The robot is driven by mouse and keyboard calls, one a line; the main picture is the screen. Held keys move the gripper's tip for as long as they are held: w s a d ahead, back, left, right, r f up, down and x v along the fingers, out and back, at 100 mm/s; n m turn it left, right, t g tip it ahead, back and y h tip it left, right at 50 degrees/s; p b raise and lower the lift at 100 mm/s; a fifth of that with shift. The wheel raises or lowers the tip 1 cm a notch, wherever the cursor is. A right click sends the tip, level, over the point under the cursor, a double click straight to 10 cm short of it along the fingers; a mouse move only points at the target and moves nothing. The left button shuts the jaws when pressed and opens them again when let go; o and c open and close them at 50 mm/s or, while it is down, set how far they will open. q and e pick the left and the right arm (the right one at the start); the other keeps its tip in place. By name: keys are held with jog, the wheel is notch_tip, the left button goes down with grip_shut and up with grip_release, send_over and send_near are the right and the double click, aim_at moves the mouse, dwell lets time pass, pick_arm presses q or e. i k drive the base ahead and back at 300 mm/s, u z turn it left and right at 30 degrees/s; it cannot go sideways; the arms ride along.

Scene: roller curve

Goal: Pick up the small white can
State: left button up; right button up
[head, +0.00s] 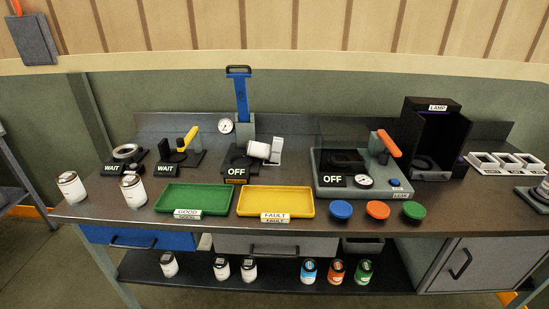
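Several white cans with dark lids and labels are in view. One white can (70,187) stands at the table's left end, and another white can (132,191) stands left of the green tray. A white cylinder (258,150) sits tilted at the blue-handled press; I cannot tell whether it is a can. On the lower shelf stand a white can (169,265) at the left and two more (221,268) close together near the middle. I cannot tell which one is the small white can. Neither of my grippers is in view.
A green GOOD tray (195,198) and a yellow FAULT tray (276,201) lie empty along the front. Blue, orange and green discs (378,209) lie right of them. Fixtures and a dark LAMP box (435,140) stand behind. Blue, orange and green-labelled cans (336,272) stand on the shelf.

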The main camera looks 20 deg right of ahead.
aim_at(254, 149)
jog(key=z, duration=0.15)
jog(key=k, duration=0.25)
jog(key=u, duration=0.9)
jog(key=i, duration=0.85)
jog(key=z, duration=0.55)
jog(key=i, duration=0.7)
jog(key=z, duration=0.75)
